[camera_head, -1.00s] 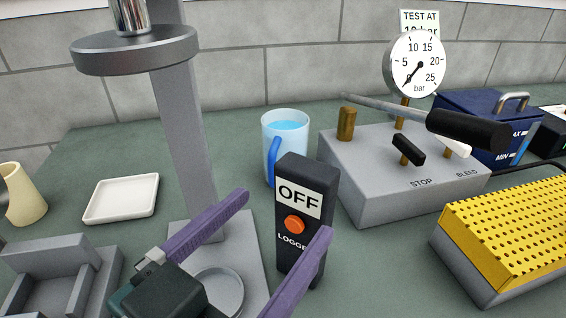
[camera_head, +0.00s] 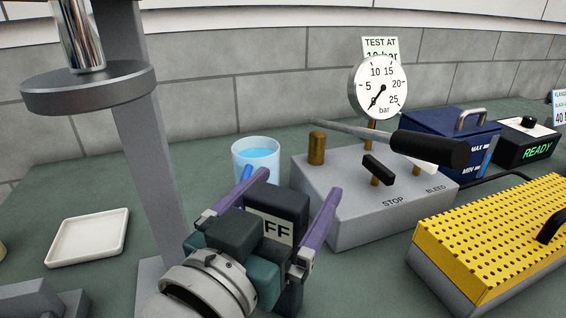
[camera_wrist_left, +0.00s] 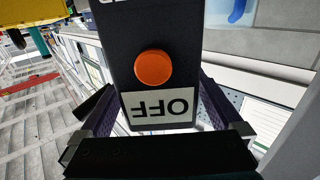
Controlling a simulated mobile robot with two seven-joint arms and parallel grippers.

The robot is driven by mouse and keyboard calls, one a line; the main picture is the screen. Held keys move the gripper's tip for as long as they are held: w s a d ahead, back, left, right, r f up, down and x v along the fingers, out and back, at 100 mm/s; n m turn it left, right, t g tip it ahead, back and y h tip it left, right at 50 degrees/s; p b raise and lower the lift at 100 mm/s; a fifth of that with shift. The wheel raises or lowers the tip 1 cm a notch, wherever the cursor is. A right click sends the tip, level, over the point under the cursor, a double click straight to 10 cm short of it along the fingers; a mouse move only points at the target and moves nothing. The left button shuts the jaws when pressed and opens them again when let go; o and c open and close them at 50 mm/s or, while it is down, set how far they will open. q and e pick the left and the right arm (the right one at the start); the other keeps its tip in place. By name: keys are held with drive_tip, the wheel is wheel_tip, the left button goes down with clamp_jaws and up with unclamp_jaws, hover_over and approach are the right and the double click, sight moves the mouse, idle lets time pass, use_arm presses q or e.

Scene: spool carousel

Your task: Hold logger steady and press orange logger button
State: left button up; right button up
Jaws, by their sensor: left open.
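The logger (camera_head: 288,206) is an upright black box with a white OFF label, partly hidden behind my left gripper in the head view. In the left wrist view the logger (camera_wrist_left: 115,50) appears upside down, with its orange button (camera_wrist_left: 153,68) and the OFF label (camera_wrist_left: 158,108) in plain sight. The button is hidden in the head view. My left gripper (camera_head: 288,190) is open, with one purple finger on each side of the logger. I cannot tell whether the fingers touch it. My right gripper is not in view.
To the right are the grey pump block (camera_head: 345,222) with gauge (camera_head: 378,87) and lever, and a yellow perforated box (camera_head: 490,235). A grey press column (camera_head: 138,130) and white tray (camera_head: 88,238) are at left.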

use_arm(q)
drive_tip(key=c, duration=1.4)
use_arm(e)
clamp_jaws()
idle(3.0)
